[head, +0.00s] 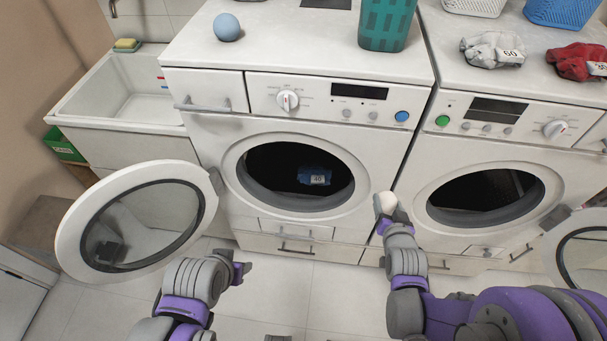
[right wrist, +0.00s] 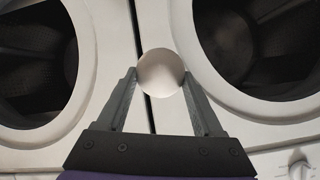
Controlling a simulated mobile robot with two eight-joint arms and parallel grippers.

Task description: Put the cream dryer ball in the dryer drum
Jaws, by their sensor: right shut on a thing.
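The cream dryer ball (head: 385,203) is held at the tips of my right gripper (head: 386,206), in front of the gap between two white front-loading machines. In the right wrist view the ball (right wrist: 161,72) sits between both fingers, with a round opening on each side. The left machine's drum (head: 265,185) is open and holds a blue cloth tagged 40 (head: 314,177). The right machine's drum (head: 485,192) is open and dark, with no laundry visible. I cannot tell from markings which is the dryer. My left gripper (head: 242,272) is low before the left machine, its jaws unclear.
The left machine's round door (head: 72,226) stands swung open to the left; another door (head: 562,262) is open at the right edge. On top are a blue ball (head: 227,27), a green basket (head: 385,22), and grey (head: 492,49) and red (head: 577,62) cloths. A sink (head: 125,88) stands left.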

